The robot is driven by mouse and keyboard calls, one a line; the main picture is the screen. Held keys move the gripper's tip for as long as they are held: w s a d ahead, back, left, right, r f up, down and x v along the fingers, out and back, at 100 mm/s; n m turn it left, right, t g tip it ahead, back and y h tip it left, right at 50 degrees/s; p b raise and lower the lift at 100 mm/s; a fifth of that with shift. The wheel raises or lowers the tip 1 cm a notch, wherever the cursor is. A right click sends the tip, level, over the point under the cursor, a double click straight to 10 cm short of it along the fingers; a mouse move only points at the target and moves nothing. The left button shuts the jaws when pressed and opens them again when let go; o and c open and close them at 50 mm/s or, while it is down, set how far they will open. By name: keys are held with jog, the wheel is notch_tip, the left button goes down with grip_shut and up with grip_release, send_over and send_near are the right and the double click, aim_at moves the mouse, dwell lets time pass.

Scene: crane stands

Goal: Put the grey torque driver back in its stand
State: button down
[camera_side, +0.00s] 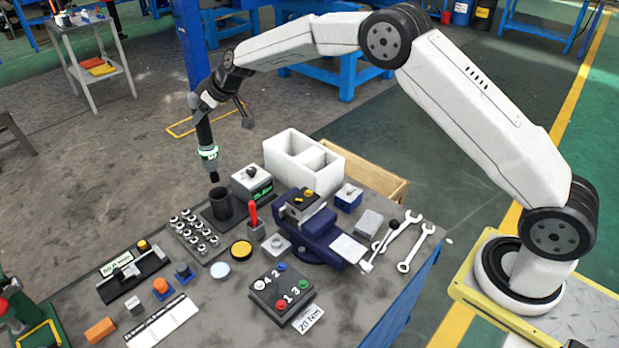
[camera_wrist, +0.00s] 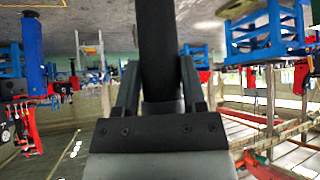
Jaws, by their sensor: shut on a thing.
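The torque driver (camera_side: 204,132) is dark, with a green and white band near its lower end. In the side view it hangs almost upright with a slight tilt, tip down. My gripper (camera_side: 199,103) is shut on its upper part. In the wrist view the driver is a dark bar (camera_wrist: 157,40) between the two fingers of my gripper (camera_wrist: 160,88). The stand looks to be the dark round cup (camera_side: 221,207) at the bench's far edge. The driver's tip shows just above the cup's rim and slightly left of it, apart from it. The inside of the cup is mostly hidden.
A rack of metal sockets (camera_side: 194,232) stands left of the cup. A grey box (camera_side: 252,183), a white two-part bin (camera_side: 301,160) and a red-handled tool (camera_side: 253,214) are close on the right. A blue vise (camera_side: 312,235) lies further right. The air left of the driver is clear.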

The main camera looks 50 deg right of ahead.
aim_at(216, 152)
jog(key=shift+w+f, duration=0.1)
jog(key=shift+f, duration=6.2)
jog(key=shift+c, duration=0.6)
grip_release()
jog(key=shift+o, duration=0.2)
jog(key=shift+f, duration=0.35)
jog(key=shift+r, duration=0.2)
jog(key=shift+v, duration=2.55)
